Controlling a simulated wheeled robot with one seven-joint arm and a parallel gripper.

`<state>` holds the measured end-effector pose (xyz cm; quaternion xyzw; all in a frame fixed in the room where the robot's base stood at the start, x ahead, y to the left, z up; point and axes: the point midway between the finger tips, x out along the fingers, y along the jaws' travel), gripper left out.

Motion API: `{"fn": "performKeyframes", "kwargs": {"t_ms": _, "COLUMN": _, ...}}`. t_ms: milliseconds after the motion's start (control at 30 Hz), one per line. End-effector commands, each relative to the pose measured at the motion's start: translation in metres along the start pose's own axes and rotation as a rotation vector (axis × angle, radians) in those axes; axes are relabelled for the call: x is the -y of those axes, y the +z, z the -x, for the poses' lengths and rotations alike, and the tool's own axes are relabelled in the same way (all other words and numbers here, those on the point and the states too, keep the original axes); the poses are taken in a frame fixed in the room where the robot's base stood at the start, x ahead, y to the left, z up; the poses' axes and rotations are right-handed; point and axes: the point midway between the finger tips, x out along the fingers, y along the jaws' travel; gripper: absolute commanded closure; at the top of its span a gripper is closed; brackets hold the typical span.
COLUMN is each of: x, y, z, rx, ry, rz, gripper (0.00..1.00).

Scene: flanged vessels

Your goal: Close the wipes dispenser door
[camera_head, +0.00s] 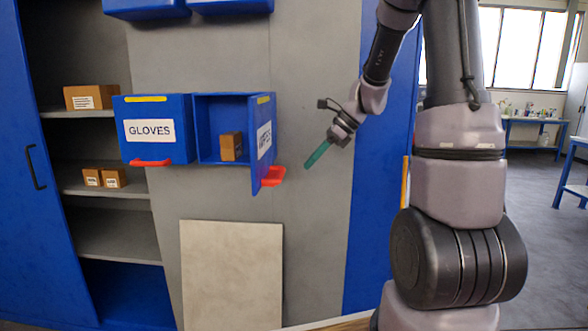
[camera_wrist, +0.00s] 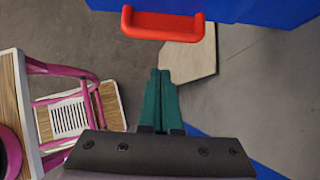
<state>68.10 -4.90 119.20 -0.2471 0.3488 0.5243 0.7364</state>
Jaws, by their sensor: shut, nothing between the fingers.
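The wipes dispenser door (camera_head: 263,143) is blue with a white label and stands swung open toward me, hinged on the right of its box. A red handle (camera_head: 272,176) sits at its lower edge; it also shows at the top of the wrist view (camera_wrist: 161,25). The open wipes dispenser (camera_head: 208,128) holds a small brown box (camera_head: 231,147). My gripper (camera_head: 308,165), with green fingers, is to the right of the door and apart from it. Its fingers (camera_wrist: 160,75) are together and empty, below the red handle in the wrist view.
The closed gloves dispenser (camera_head: 157,128) is left of the wipes dispenser. More blue boxes (camera_head: 230,6) hang above. An open cabinet with shelves (camera_head: 95,190) stands at the left. A beige panel (camera_head: 231,270) leans below. The grey wall right of the door is clear.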

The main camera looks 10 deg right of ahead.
Motion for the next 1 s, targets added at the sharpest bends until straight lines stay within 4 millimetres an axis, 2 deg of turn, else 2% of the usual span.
{"fn": "performKeyframes", "kwargs": {"t_ms": 100, "x": -0.001, "y": -0.001, "z": -0.025, "rx": -0.001, "ry": 0.004, "rz": 0.000, "gripper": 1.00}}
{"fn": "performKeyframes", "kwargs": {"t_ms": 333, "x": 0.000, "y": 0.021, "z": -0.046, "rx": 0.000, "ry": 0.000, "rz": 0.002, "gripper": 1.00}}
{"fn": "performKeyframes", "kwargs": {"t_ms": 1000, "x": -0.003, "y": 0.031, "z": -0.055, "rx": 0.000, "ry": -0.012, "rz": -0.011, "gripper": 1.00}}
